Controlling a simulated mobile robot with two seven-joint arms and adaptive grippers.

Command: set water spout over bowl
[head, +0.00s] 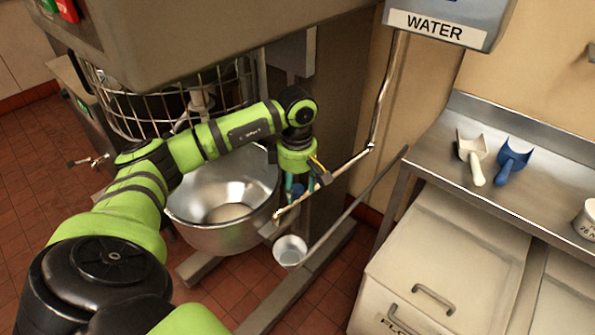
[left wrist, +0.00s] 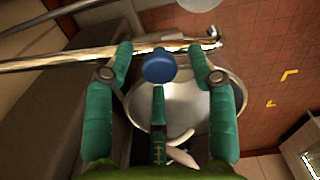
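The water spout is a metal pipe (head: 327,181) that bends at a joint below the water box. In the head view its tip shows at the bowl's right rim; in the left wrist view the pipe (left wrist: 100,57) ends beyond the rim, over floor. A blue knob (left wrist: 158,66) shows next to the pipe. The steel bowl (head: 200,205) is under the mixer; it also shows behind my fingers (left wrist: 195,110). My left gripper (head: 297,191) is at the pipe. Its teal fingers (left wrist: 160,52) are open, with the knob between them and gaps visible. My right gripper is not in view.
The water box (head: 440,20) hangs above. A small metal cup (head: 290,250) on a long handle lies below the spout. The mixer's wire guard (head: 150,115) stands behind my arm. A steel counter (head: 540,200) with white (head: 472,150) and blue (head: 513,160) scoops is at right.

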